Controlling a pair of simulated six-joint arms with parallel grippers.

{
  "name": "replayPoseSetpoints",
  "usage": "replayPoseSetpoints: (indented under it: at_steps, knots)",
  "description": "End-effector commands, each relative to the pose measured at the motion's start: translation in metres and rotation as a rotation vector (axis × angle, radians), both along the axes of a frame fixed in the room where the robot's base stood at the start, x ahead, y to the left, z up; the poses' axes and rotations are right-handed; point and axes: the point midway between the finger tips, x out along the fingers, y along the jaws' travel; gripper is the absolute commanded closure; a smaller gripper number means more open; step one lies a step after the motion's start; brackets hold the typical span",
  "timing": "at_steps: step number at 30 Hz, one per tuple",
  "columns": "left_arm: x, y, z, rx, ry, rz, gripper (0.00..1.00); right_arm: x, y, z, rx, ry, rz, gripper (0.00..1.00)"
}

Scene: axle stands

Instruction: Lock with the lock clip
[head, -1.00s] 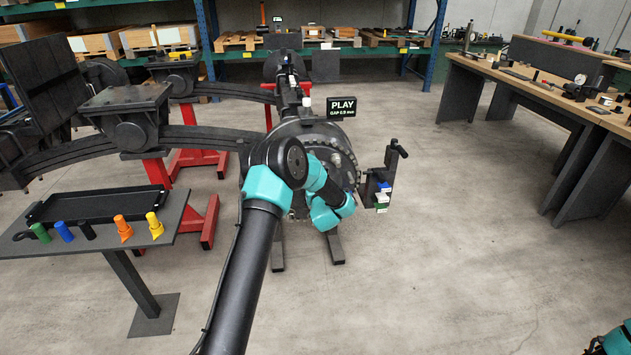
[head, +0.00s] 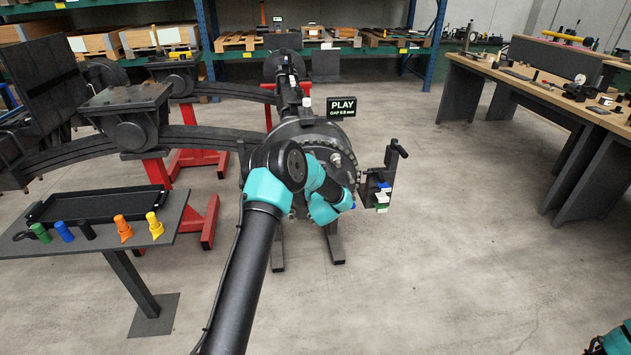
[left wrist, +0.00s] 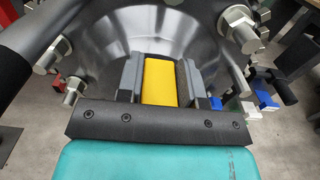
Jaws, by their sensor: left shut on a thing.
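My left gripper (left wrist: 158,64) is shut on a yellow piece (left wrist: 159,82), held between its two grey fingers in the left wrist view. I cannot tell from its visible part whether this is the lock clip. The gripper faces the dark metal hub (left wrist: 145,38), close in front of it. I cannot tell whether the yellow piece touches the hub. In the head view the hub (head: 345,157) is partly behind my left arm, and that arm hides the gripper's fingers.
Bolts (left wrist: 243,38) ring the hub. A black sign (head: 342,107) above it reads PLAY. A dark bracket with a crank (head: 388,170) stands right of the hub. A table (head: 178,225) with coloured pieces stands left. Floor (head: 470,250) at right is clear.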

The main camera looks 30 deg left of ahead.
Motion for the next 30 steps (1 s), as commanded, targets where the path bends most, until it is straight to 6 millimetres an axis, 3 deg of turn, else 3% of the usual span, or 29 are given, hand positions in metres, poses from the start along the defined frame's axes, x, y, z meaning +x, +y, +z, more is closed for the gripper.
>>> replayPoseSetpoints:
  at_steps: [6,11,20,28,29,30]
  knots:
    - [0.0,0.0,0.0,0.0,0.0,0.0,1.0,0.0,0.0,0.0,0.0,0.0,0.0,0.57]
    - [0.0,0.0,-0.001,0.0,0.0,0.0,1.0,0.0,0.0,0.0,0.0,0.0,0.0,0.57]
    - [0.0,-0.001,-0.028,0.0,0.001,-0.001,1.0,0.0,0.0,0.0,0.0,0.0,0.0,0.57]
    - [0.0,0.0,-0.031,-0.001,0.003,-0.001,1.0,0.0,0.0,0.0,0.0,0.0,0.0,0.57]
    - [0.0,0.0,-0.031,-0.002,0.004,-0.001,0.64,0.0,0.0,0.0,0.0,0.0,0.0,0.57]
    - [0.0,0.0,-0.031,-0.002,0.004,-0.001,0.61,0.0,0.0,0.0,0.0,0.0,0.0,0.57]
